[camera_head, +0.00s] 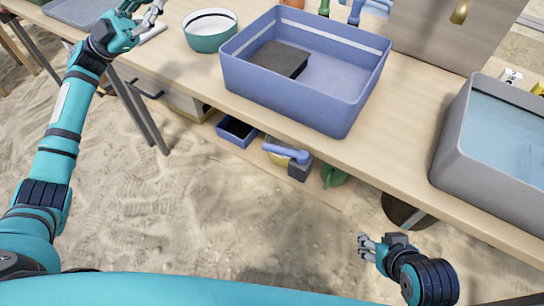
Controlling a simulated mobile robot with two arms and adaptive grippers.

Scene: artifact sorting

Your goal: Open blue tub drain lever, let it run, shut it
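The blue tub (280,100) stands on the wooden table, with a dark block (278,59) inside at its left. I cannot tell whether it holds water. A blue lever (286,152) shows below the table edge under the tub, on a dark grey valve body (300,171). Its handle points left and lies about level; whether the drain is open I cannot tell. My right gripper (364,247) is open and empty, to the right of the lever and nearer to me, apart from it. My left gripper (145,12) is open above the table's left part.
A grey tub (497,175) with bluish water stands at the right. A teal bowl (209,42) stands left of the blue tub. Below the table are a small blue bin (237,132), a green item (333,176) and a dark round opening (405,213). Sand in front is clear.

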